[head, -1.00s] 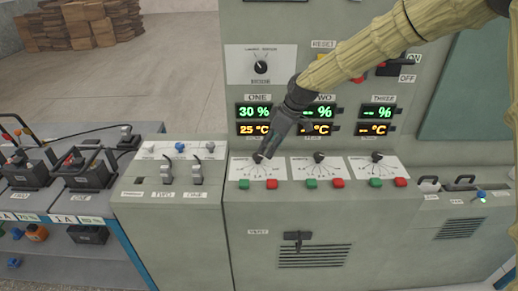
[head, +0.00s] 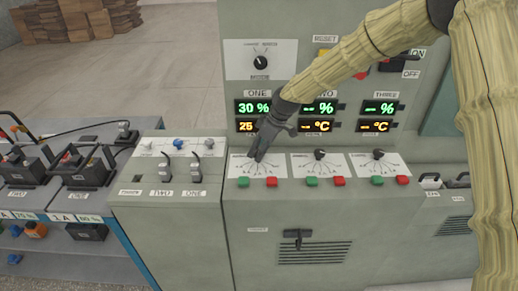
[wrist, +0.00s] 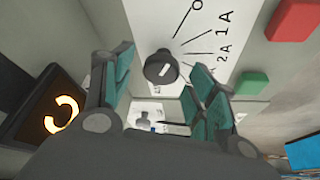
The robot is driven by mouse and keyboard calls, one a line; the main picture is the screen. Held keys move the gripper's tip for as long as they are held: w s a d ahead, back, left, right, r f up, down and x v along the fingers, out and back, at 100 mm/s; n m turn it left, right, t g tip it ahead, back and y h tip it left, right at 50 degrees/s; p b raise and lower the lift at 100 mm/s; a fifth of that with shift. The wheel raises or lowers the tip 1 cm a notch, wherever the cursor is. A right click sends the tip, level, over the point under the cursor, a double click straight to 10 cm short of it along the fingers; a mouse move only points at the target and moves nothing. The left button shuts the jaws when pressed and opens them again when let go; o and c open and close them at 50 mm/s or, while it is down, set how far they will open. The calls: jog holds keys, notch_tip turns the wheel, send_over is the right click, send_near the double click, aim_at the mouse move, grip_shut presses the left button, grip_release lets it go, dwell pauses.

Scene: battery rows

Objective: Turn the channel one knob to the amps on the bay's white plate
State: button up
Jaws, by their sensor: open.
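My gripper (head: 257,157) is at the leftmost dial plate (head: 238,170), below the display ONE, and covers its knob in the head view. In the wrist view the round black knob (wrist: 162,68) sits on the white dial plate (wrist: 218,18), marked O, 1A and 2A. The open fingers (wrist: 160,85) stand on either side of the knob's line, with no clear contact. The knob has a pale mark on its face; which label it points to is unclear. On the left bench, the bay's white plate (head: 63,219) reads 1 A, beside a green-lettered percentage plate.
Green (head: 243,182) and red (head: 271,182) buttons lie just below the dial. Two similar knobs (head: 320,155) (head: 378,154) stand to the right. Display ONE (head: 253,107) is above. A lower box with switches (head: 195,169) stands to the left.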

jog(key=shift+a+f, duration=0.15)
jog(key=shift+f, duration=0.2)
jog(key=c, duration=1)
jog(key=shift+m, duration=0.3)
jog(key=shift+m+t+h, duration=0.3)
jog(key=shift+m+t, duration=0.2)
jog(key=shift+m, duration=0.85)
jog(key=shift+m+t+h, duration=0.3)
jog(key=shift+m+t, duration=0.2)
jog(key=shift+m, duration=0.85)
jog(key=o, duration=1)
